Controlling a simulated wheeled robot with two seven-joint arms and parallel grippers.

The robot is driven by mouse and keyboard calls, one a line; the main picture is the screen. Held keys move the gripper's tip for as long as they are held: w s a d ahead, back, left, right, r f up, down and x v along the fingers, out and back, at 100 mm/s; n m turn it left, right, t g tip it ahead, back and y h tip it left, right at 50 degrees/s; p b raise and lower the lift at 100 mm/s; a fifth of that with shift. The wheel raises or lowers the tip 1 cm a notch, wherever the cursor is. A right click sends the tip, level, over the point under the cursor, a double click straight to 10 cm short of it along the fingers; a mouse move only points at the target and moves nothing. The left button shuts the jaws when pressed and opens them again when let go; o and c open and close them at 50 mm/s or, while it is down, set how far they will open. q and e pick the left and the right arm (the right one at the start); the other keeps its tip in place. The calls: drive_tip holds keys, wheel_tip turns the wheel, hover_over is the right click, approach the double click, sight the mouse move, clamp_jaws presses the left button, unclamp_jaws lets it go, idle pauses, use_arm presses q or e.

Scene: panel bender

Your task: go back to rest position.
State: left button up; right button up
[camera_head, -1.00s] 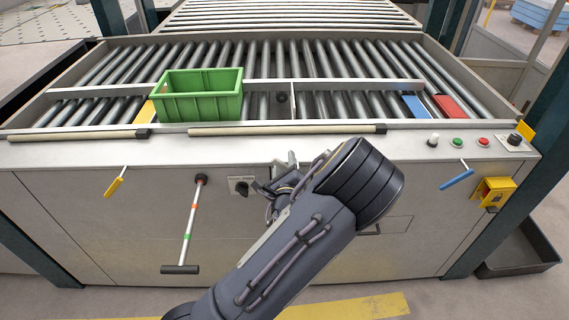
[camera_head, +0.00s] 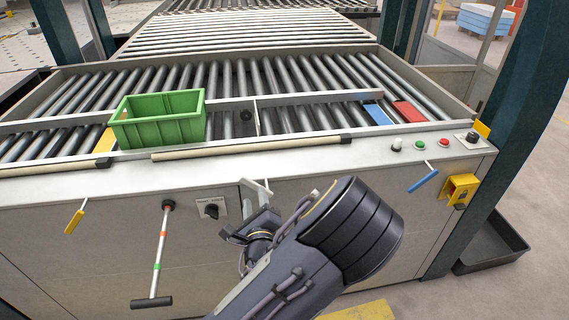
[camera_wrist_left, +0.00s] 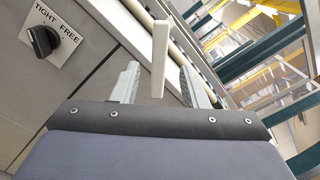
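My left gripper (camera_head: 258,208) is in front of the grey front panel (camera_head: 105,235) of the roller machine, with its arm coming up from the bottom of the head view. In the left wrist view its two grey fingers (camera_wrist_left: 160,88) are apart. A pale bar (camera_wrist_left: 158,50) shows between and beyond the fingertips; neither finger visibly touches it. In the head view a pale bar end (camera_head: 256,187) shows just above the gripper, partly hidden. My right gripper is in neither view.
A black TIGHT/FREE knob (camera_head: 211,209) is left of the gripper, also in the wrist view (camera_wrist_left: 42,41). A T-handled rod (camera_head: 159,255), yellow lever (camera_head: 75,221) and blue lever (camera_head: 423,181) stick out. A green crate (camera_head: 158,119) stands on rollers. Open floor (camera_head: 440,295) lies lower right.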

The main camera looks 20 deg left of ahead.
use_arm(q)
drive_tip(key=shift+a+f, duration=0.1)
drive_tip(key=shift+f, duration=0.1)
drive_tip(key=s+d+f+n+g+h, duration=0.4)
drive_tip(key=f+n+g+h, duration=0.3)
drive_tip(key=n, duration=0.5)
drive_tip(key=s+d+r+n+g+h, duration=0.1)
drive_tip(key=s+d+r+n+h, duration=0.5)
drive_tip(key=r, duration=0.3)
drive_tip(key=s+a+r+n, duration=0.1)
drive_tip(key=s+r+n, duration=0.1)
drive_tip(key=s, duration=0.4)
drive_tip(key=s+a+r+n+g, duration=0.1)
drive_tip(key=s+r+n, duration=0.1)
drive_tip(key=s, duration=0.5)
drive_tip(key=shift+s+a+r+n+g, duration=0.15)
drive_tip(key=shift+s+r+n+g, duration=0.1)
drive_tip(key=shift+r+n+g, duration=0.05)
